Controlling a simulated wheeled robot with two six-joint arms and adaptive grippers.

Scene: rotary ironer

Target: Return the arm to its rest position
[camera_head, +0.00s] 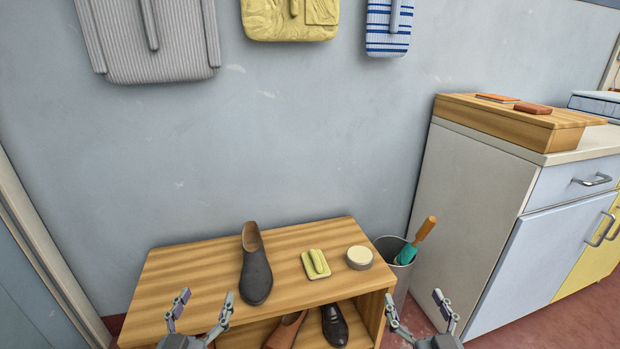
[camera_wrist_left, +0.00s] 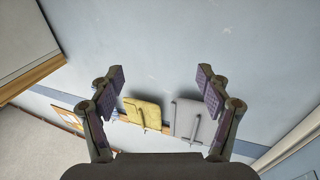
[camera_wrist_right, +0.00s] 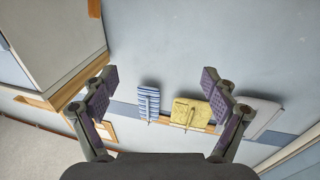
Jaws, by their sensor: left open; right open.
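My left gripper (camera_head: 200,312) is open and empty at the bottom of the head view, in front of the left part of the wooden shoe bench (camera_head: 180,270). My right gripper (camera_head: 417,312) is open and empty at the lower right, beside the bench's right end. Its spread fingers show in the right wrist view (camera_wrist_right: 160,90), with nothing between them. Both grippers appear apart from all objects.
On the bench stand a dark shoe (camera_head: 256,270), a yellow-green brush or pad (camera_head: 316,264) and a round tin (camera_head: 359,257). Other shoes (camera_head: 334,325) sit below. A grey bin (camera_head: 388,246) holds an orange-handled tool (camera_head: 424,230). A cabinet (camera_head: 540,235) stands right. Garments (camera_head: 180,35) hang above.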

